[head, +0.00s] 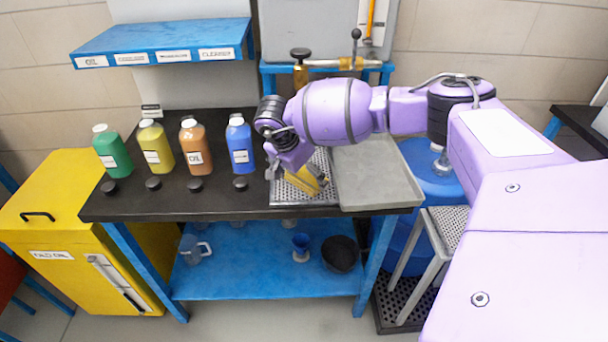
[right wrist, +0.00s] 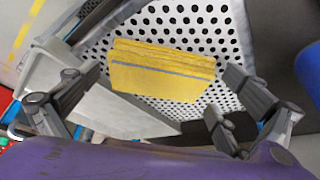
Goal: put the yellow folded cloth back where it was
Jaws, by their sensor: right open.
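The yellow folded cloth (head: 306,180) lies on a perforated metal plate (head: 288,196) on the black bench. In the right wrist view the cloth (right wrist: 162,70) shows a grey stripe, with the plate's holes around it. My right gripper (head: 285,172) is over the plate, close to the cloth at its left in the head view. In the right wrist view its two fingers (right wrist: 142,100) are spread wide, one on each side of the cloth's near edge, with nothing between them. The gripper hides part of the plate in the head view. My left gripper is out of view.
Green (head: 112,152), yellow (head: 156,148), orange (head: 194,148) and blue (head: 240,146) bottles stand left of the gripper, with black caps in front. A grey tray (head: 376,180) lies right of the plate. A blue shelf (head: 165,42) hangs above the bottles.

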